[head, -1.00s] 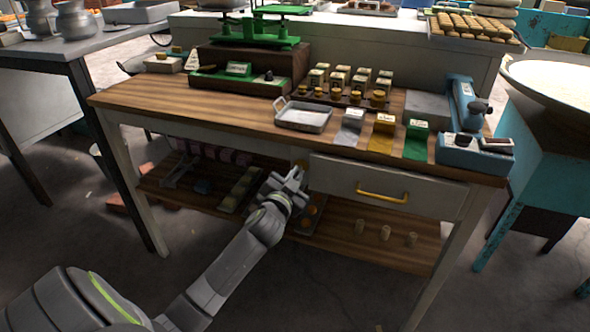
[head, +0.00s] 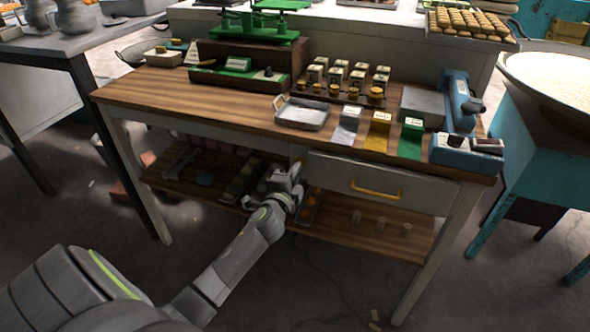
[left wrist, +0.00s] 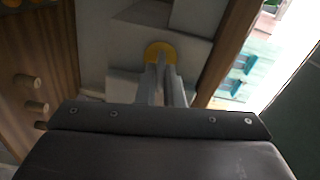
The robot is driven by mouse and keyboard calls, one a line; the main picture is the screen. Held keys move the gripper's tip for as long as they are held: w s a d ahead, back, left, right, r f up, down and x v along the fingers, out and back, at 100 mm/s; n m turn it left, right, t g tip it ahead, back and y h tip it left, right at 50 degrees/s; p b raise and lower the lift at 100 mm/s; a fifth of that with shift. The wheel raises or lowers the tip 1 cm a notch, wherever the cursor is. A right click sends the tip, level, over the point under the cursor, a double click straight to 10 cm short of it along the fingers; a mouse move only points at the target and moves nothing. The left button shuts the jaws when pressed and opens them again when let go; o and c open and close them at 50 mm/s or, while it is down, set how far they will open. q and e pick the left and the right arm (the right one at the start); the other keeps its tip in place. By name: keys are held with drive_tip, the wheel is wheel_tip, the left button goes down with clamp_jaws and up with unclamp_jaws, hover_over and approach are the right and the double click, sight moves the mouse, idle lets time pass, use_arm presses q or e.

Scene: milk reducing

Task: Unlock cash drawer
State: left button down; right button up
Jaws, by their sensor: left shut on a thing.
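The drawer (head: 335,172) with a yellow handle (head: 376,190) sits under the right part of the wooden bench and looks closed. My left gripper (head: 297,168) is beside the drawer's left end, under the bench top. In the left wrist view my left gripper's fingers (left wrist: 162,75) are close together on a round yellow piece (left wrist: 160,50), against a pale grey surface. The fingers cover part of this piece, and I cannot tell whether it is a key or a knob. My right gripper is not in view.
The bench top (head: 180,102) carries a metal tray (head: 302,114), a green scale (head: 255,25) and a blue device (head: 465,152). The lower shelf (head: 340,228) holds trays and small cylinders (head: 381,222) close to my left arm. The floor in front is mostly clear.

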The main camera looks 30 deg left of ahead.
use_arm(q)
drive_tip(key=shift+m, duration=0.8)
drive_tip(key=shift+f, duration=0.1)
drive_tip(key=c, duration=1.8)
unclamp_jaws()
drive_tip(key=shift+c, duration=0.2)
drive_tip(key=v, duration=1.7)
drive_tip(key=shift+s, duration=0.2)
